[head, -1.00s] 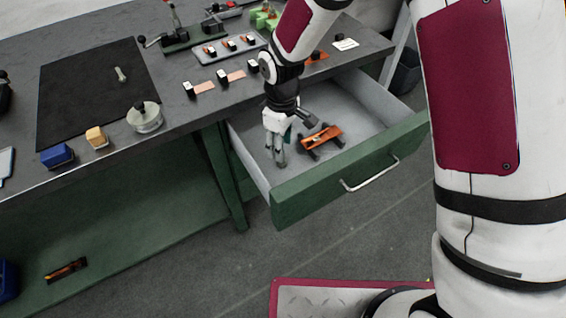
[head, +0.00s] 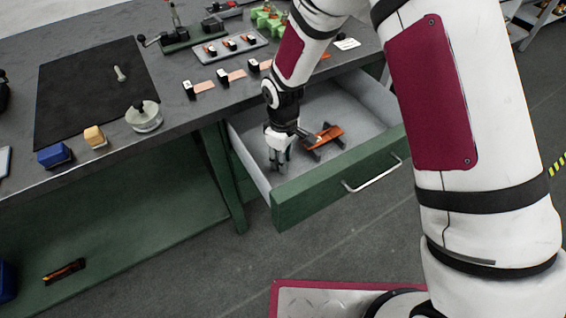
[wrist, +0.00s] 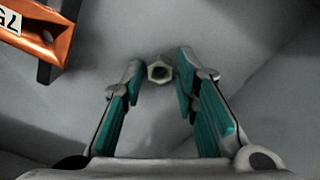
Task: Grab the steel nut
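The steel nut (wrist: 160,72) is a small hexagonal piece with a dark hole, seen in the wrist view on the grey drawer floor. It lies between the tips of my gripper (wrist: 158,78), which has teal-lined fingers standing apart on either side of it. I cannot tell whether either fingertip touches the nut. In the head view my gripper (head: 279,163) points down inside the open drawer (head: 345,172), near its left side. The nut cannot be made out in the head view.
An orange tool with black parts (head: 323,137) lies in the drawer right of my gripper; it also shows at the wrist view's top left (wrist: 40,28). The drawer walls surround my gripper. The workbench (head: 200,125) above holds several blocks and fixtures.

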